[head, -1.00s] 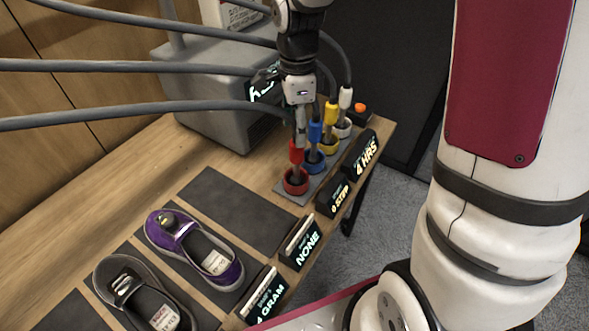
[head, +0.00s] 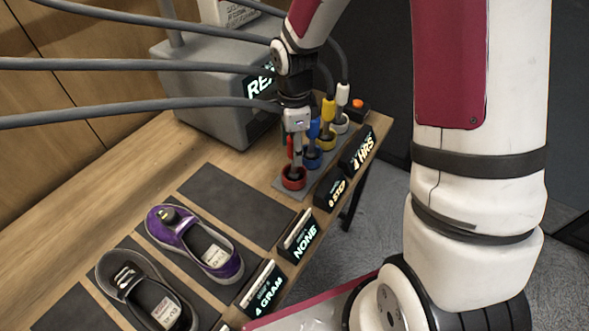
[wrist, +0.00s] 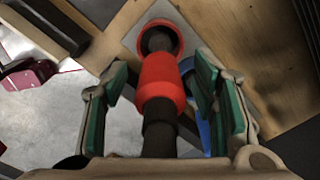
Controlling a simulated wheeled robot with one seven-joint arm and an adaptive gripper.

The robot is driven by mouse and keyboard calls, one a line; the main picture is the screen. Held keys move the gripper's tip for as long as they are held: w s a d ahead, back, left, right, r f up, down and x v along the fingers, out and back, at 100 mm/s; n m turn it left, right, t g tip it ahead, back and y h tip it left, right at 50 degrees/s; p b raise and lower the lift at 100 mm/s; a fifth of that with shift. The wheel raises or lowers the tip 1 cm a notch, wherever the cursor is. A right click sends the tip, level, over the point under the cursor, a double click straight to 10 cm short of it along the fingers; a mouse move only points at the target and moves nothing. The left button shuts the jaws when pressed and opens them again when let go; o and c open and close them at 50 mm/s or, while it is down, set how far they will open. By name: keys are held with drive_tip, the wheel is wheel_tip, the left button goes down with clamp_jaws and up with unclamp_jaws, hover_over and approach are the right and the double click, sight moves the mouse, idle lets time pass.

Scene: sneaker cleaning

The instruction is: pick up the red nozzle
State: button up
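The red nozzle (wrist: 160,80) stands upright with its tip in a red ring holder (head: 293,178) at the near end of the row. In the head view it is mostly hidden behind my gripper (head: 297,150). In the wrist view my gripper (wrist: 165,100) is open, with one green-padded finger on each side of the nozzle. Gaps show between the pads and the red body. The dark hose end of the nozzle runs toward the gripper's palm.
A blue nozzle (head: 313,130), a yellow nozzle (head: 328,110) and a white nozzle (head: 342,95) stand close behind. A label stand (head: 330,190) is to the right. Grey hoses (head: 130,110) cross from the left. Purple (head: 196,243) and grey (head: 140,290) sneakers lie on mats.

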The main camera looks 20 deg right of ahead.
clamp_jaws()
drive_tip(key=shift+r, duration=0.1)
